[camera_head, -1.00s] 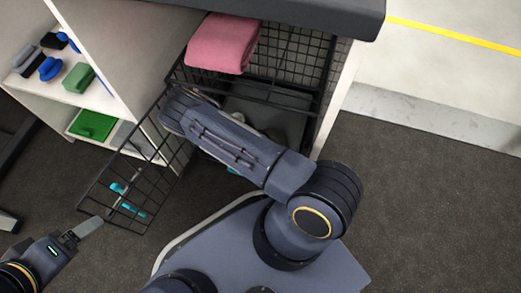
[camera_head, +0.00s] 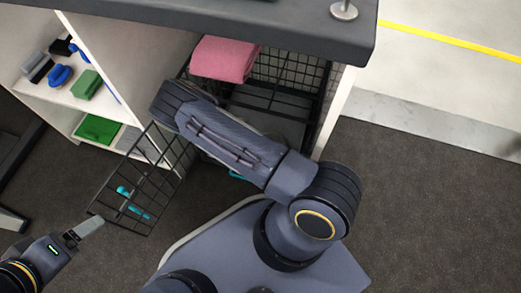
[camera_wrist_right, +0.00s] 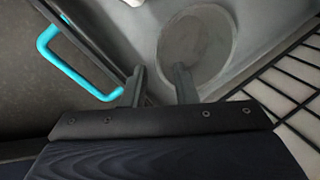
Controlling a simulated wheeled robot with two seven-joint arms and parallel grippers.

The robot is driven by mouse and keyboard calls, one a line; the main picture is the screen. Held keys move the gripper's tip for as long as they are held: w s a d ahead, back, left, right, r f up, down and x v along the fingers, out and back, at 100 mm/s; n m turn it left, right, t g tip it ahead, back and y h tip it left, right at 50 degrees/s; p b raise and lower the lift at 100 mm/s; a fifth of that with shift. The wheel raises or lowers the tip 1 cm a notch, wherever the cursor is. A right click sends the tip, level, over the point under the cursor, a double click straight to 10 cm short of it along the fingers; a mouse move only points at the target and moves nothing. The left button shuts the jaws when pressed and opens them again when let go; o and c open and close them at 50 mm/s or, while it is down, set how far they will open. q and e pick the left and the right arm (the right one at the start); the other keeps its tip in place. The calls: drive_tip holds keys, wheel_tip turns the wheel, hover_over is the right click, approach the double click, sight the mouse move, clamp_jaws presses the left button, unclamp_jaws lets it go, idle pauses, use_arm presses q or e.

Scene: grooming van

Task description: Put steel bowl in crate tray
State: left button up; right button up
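In the right wrist view a round grey disc-like thing (camera_wrist_right: 197,45), which looks like the steel bowl, rests on the light grey floor of the crate tray (camera_wrist_right: 246,25). My right gripper (camera_wrist_right: 160,75) is open, its two fingers apart. The right finger overlaps the disc's lower left edge; I cannot tell whether they touch. In the head view my right arm reaches over the wire crate and hides the bowl and the right gripper. The tray (camera_head: 278,129) shows in part behind the arm. My left gripper (camera_head: 86,231) is at the lower left, its opening unclear.
The open crate door (camera_head: 150,180) carries a turquoise latch. A turquoise handle (camera_wrist_right: 62,62) is at the tray's edge. A pink towel (camera_head: 226,59) lies on top of the crate. A shelf (camera_head: 75,100) with brushes stands left. A dark tabletop (camera_head: 230,22) overhangs the crate.

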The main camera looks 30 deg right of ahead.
drive_tip(key=p+v, duration=0.1)
drive_tip(key=v, duration=0.4)
drive_tip(key=shift+r+p, duration=0.1)
drive_tip(key=shift+p, duration=0.25)
drive_tip(key=shift+a, duration=0.1)
